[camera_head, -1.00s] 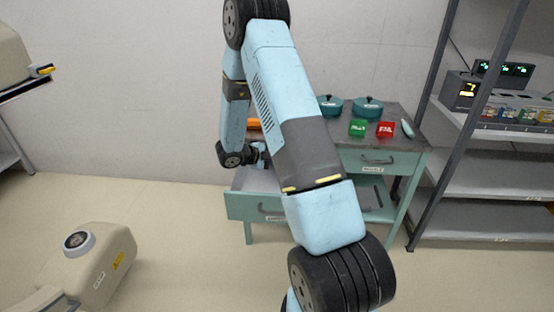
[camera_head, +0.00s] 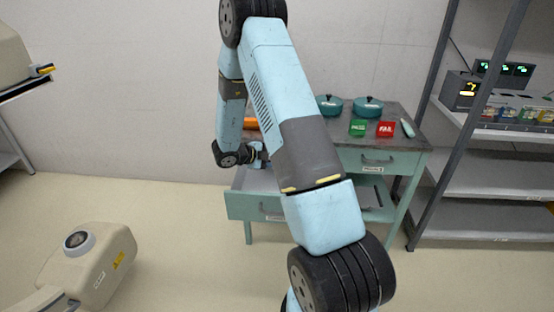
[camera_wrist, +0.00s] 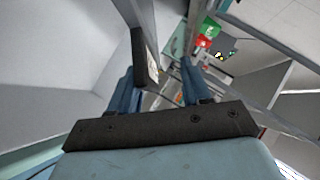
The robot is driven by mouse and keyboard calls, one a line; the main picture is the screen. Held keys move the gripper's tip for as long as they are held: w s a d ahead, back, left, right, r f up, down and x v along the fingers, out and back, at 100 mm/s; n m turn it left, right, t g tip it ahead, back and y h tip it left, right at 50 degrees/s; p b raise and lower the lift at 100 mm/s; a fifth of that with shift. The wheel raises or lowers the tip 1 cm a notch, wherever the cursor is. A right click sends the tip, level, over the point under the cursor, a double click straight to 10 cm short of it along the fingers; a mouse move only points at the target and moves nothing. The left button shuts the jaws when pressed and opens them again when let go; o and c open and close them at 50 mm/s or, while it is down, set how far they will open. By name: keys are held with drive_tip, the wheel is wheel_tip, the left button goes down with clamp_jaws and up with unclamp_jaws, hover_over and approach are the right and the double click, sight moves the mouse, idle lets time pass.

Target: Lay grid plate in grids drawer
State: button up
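My gripper (camera_wrist: 160,90) shows two blue fingers set apart in the wrist view, with background visible between them. A dark slab (camera_wrist: 144,60) with a pale patch on its edge is beside the left finger; I cannot tell whether it is the grid plate or whether it touches the finger. In the head view my gripper (camera_head: 261,155) is small, above the left part of the teal cart. An open drawer (camera_head: 248,207) juts out below it, with a handle and a label too small to read. My arm hides the drawer's right part. I cannot make out a grid plate in the head view.
The cart top holds two teal pots (camera_head: 368,107), a green sign (camera_head: 357,128), a red sign (camera_head: 385,129) and an orange item (camera_head: 251,123). A second drawer (camera_head: 378,161) has a handle. A grey shelf rack (camera_head: 470,180) stands at right. Floor at front left holds a beige machine (camera_head: 95,265).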

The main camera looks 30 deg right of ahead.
drive_tip(key=v, duration=1.2)
drive_tip(key=shift+a, duration=0.2)
